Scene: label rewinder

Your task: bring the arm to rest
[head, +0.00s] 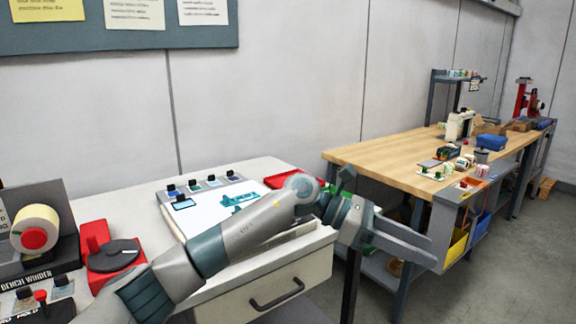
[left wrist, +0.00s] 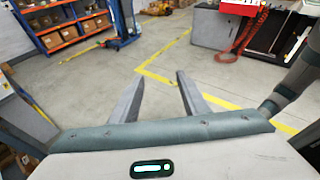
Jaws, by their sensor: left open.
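My left arm comes in from the lower left in the head view and reaches across the front of the white bench. Its gripper (head: 408,240) is to the right of the bench drawer, in front of the wooden workbench. In the left wrist view the two fingers (left wrist: 160,100) are spread apart with only bare floor between them. The left gripper is open and empty. My right gripper is in neither view.
The white bench (head: 292,287) carries a bench winder (head: 38,230) and a red device with a dark disc (head: 112,255). A wooden workbench (head: 385,160) with small items stands at the right. The wrist view shows free grey floor (left wrist: 100,90) and orange-blue shelving (left wrist: 65,38).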

